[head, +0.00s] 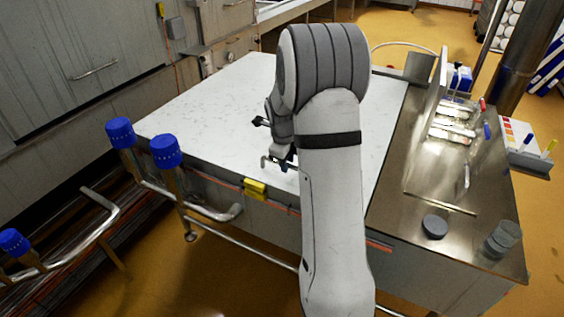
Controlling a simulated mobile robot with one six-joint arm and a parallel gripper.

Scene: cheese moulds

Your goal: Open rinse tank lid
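I cannot tell for certain which surface is the rinse tank lid. A large pale, speckled top (215,105) lies flat on the tank-like bench in the middle of the head view. A steel top (400,215) adjoins it on the right, with a thin raised strip (440,203) across it. My arm stands in front and covers part of the pale top. My gripper (268,160) seems to hang beside the arm, over the near edge of the pale top. It is small and partly hidden, and its fingers cannot be made out clearly.
Blue-capped posts (165,151) with bent pipes stand at the left. A yellow block (255,189) sits on the bench front. An upright panel (432,90), a dark round puck (435,226) and a clear cup (503,238) stand on the steel top. Orange floor (200,265) is open in front.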

